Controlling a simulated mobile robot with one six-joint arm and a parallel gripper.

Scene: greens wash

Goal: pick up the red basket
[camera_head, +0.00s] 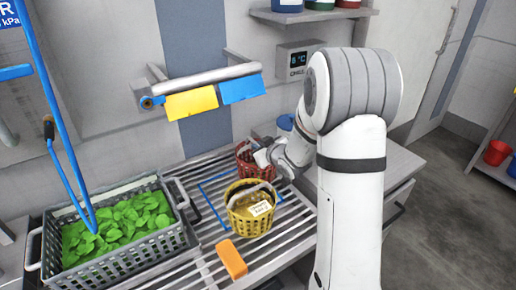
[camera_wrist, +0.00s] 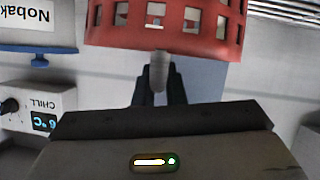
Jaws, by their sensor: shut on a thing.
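The red basket (camera_head: 243,163) is behind the yellow basket on the slatted rack in the head view. Its red slotted wall (camera_wrist: 160,40) fills the top of the wrist view. My gripper (camera_head: 262,152) is at the basket's right side in the head view, partly hidden by my arm. In the wrist view my dark fingers (camera_wrist: 159,84) are shut on the grey handle of the red basket. I cannot tell whether the basket's base touches the rack.
A yellow basket (camera_head: 244,219) with a label stands just in front. An orange block (camera_head: 231,259) lies nearer. A grey crate (camera_head: 131,263) of green leaves stands at left. A CHILL display (camera_head: 297,60) is behind.

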